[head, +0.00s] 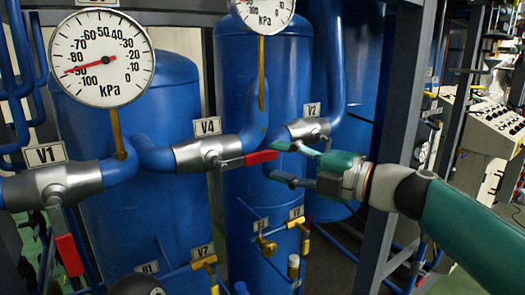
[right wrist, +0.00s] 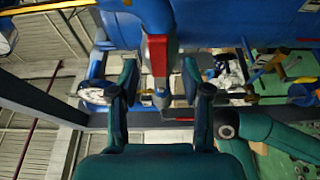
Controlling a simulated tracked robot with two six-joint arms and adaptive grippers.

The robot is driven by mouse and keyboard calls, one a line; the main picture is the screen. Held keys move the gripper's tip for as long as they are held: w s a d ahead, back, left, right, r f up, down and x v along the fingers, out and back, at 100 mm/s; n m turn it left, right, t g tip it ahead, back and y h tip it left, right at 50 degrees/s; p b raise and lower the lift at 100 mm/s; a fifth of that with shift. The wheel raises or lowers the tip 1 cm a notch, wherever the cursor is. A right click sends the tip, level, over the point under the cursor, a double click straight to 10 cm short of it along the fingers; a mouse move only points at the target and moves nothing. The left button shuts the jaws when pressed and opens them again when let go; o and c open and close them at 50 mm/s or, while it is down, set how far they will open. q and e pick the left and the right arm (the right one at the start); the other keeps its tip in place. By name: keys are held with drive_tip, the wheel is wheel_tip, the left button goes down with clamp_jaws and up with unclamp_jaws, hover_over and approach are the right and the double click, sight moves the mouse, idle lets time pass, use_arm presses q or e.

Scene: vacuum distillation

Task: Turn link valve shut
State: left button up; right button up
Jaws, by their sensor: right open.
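The valve labelled V4 (head: 200,152) is a grey body on the blue pipe between two blue tanks. Its red lever (head: 250,158) points right, roughly along the pipe. No label says "link valve". My right gripper (head: 280,163) comes in from the right with its fingers apart, just at the lever's right end. In the right wrist view a red lever (right wrist: 157,60) shows in the gap between the open fingers (right wrist: 160,85), with no clear contact. My left gripper is not in view.
Valve V1 (head: 55,185) at left has a red lever (head: 69,255) hanging down. Valve V2 (head: 308,129) is close above my right gripper. Two gauges (head: 100,58) (head: 262,12) stand above the pipes. A grey frame post (head: 400,110) stands behind my right arm.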

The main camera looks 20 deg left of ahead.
sight(265, 158)
drive_tip(key=shift+p+x, duration=0.45)
drive_tip(key=shift+x, duration=1.95)
clamp_jaws()
